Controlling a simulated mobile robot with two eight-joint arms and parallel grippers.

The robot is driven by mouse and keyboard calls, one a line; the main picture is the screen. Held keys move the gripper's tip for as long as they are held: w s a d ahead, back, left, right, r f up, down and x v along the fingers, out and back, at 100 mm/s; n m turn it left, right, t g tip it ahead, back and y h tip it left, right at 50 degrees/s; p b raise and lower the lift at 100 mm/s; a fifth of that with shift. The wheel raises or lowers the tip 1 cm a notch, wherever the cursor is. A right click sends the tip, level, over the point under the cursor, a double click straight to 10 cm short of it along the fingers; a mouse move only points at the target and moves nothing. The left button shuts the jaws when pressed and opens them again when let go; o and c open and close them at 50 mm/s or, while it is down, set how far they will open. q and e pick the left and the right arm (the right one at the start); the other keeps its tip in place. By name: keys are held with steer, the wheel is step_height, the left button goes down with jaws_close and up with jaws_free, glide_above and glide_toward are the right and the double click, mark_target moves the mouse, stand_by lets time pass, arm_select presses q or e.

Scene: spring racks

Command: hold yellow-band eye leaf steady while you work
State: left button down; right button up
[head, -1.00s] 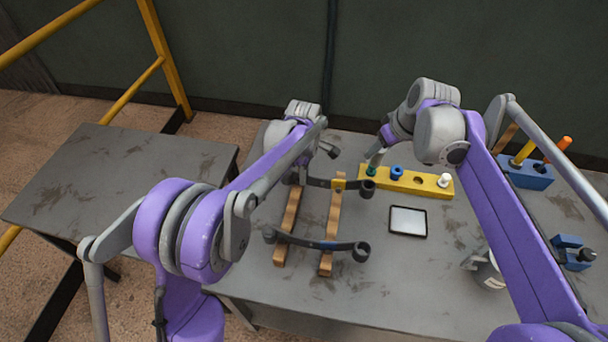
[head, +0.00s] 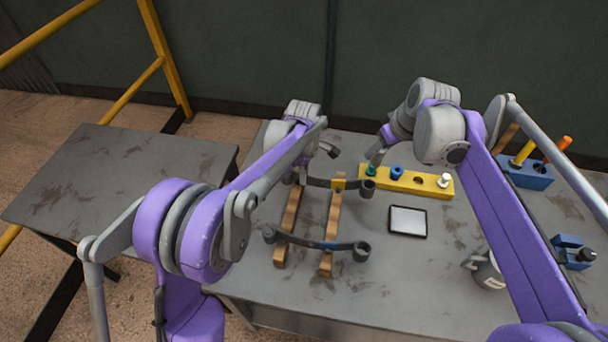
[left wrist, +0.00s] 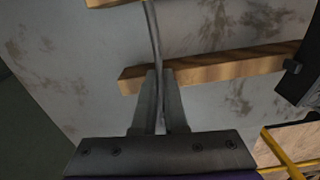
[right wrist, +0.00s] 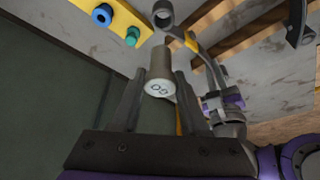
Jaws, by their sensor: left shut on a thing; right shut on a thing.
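The yellow-band eye leaf (head: 322,183) is a dark curved strip with a round eye at its right end and a yellow band. It lies across two wooden rails, at their far end. My left gripper (head: 298,177) is shut on its left part; the left wrist view shows the thin leaf (left wrist: 153,35) between the fingers (left wrist: 158,78). My right gripper (right wrist: 160,82) is shut on a grey cylinder (right wrist: 158,68) with two small ring marks on its pale end face. In the head view the right gripper is above the yellow block, mostly hidden by its arm.
A blue-band leaf (head: 310,242) lies nearer on the rails (head: 332,215). The yellow block (head: 415,182) holds teal, blue and white bushings, with one empty hole. A bare table (head: 120,190) is left.

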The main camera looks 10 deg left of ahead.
mark_target(376, 161)
steer(key=shift+f, duration=1.45)
steer(key=shift+f, duration=0.1)
steer(key=shift+f, duration=2.5)
steer(key=shift+f, duration=1.65)
steer(key=o, duration=1.5)
steer(key=shift+o, duration=0.2)
steer(key=shift+r, duration=0.15)
steer(key=shift+r, duration=3.4)
